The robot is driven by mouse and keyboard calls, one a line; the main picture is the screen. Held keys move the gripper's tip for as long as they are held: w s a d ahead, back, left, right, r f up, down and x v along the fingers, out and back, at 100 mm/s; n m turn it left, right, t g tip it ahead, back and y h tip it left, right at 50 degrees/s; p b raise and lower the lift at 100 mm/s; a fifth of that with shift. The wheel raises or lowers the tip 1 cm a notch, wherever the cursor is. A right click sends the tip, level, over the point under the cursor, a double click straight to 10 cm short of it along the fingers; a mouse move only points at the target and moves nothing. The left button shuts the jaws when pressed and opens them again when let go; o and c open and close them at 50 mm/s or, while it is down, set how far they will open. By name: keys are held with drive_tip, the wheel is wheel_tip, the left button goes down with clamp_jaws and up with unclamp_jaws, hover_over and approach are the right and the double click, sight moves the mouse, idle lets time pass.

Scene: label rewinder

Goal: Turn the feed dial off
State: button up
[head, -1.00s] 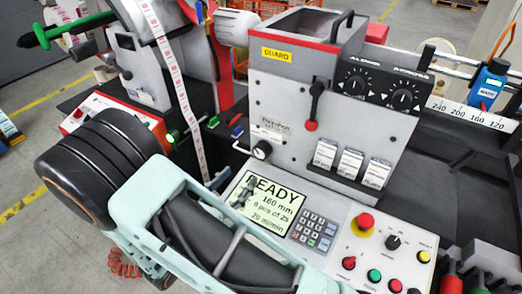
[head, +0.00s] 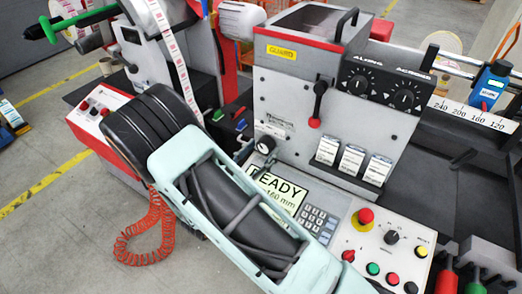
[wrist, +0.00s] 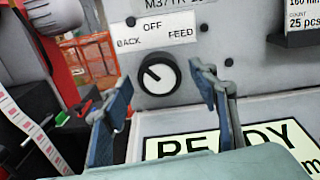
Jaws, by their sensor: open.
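In the head view the dial (head: 265,145) sits low on the grey machine front. My gripper (wrist: 161,80) is open in the wrist view, with one blue-grey finger left of the dial and one right of it. The fingers look apart from the knob; their depth gap to the panel is hard to tell.
The READY display (head: 282,190) and keypad (head: 318,220) lie just below the dial. A red-tipped lever (head: 317,105) is above right. The label web (head: 180,70) runs down at the left. A red emergency button (head: 366,215) and other knobs are on the right console.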

drive_tip(key=shift+c, duration=0.2)
drive_tip(key=c, duration=1.1)
